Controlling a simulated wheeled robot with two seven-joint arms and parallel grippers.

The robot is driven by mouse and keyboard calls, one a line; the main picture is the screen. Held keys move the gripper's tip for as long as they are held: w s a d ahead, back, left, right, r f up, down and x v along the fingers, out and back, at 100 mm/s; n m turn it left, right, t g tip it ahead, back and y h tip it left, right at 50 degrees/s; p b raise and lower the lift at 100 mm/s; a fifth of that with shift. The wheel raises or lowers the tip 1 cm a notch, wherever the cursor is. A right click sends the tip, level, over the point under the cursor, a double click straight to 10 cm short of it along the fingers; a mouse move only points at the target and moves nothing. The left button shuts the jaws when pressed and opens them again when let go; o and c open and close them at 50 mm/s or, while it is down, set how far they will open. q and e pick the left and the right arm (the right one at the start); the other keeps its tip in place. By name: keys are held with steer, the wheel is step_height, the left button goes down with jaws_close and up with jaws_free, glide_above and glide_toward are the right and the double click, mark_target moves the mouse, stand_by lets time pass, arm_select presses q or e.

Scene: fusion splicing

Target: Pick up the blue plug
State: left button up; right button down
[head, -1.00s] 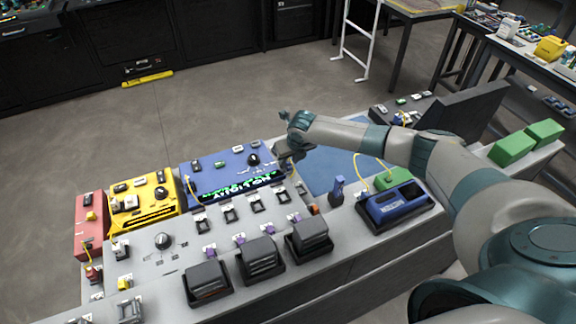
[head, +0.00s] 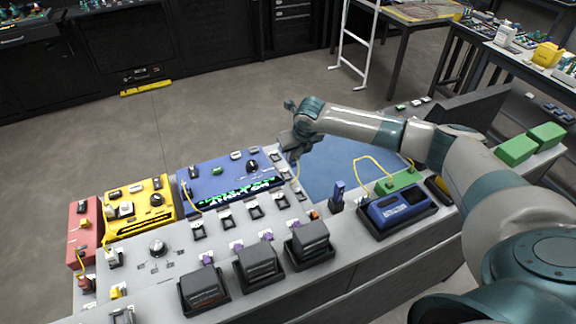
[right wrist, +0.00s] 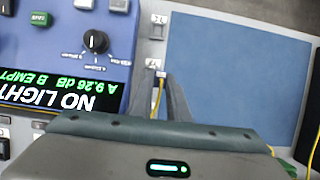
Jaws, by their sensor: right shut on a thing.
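My right gripper (right wrist: 161,92) is shut on the plug end of a yellow cable (right wrist: 158,98), at the row of small sockets between the blue meter and the blue mat. The fingers hide most of this plug and I cannot tell its colour. In the head view my right gripper (head: 294,160) is small and partly hidden by its own wrist. My left gripper is not in view.
The blue meter (head: 224,168) reads "NO LIGHT". The blue-and-black device (head: 398,207), a green block (head: 400,181) with a yellow cable loop, and black boxes (head: 255,263) stand on the bench.

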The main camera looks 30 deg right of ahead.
steer(key=s+d+r+b, duration=0.3)
steer(key=d+r, duration=0.3)
steer(key=d, duration=0.2)
steer(key=shift+s+d, duration=0.35)
steer(key=shift+s, duration=0.5)
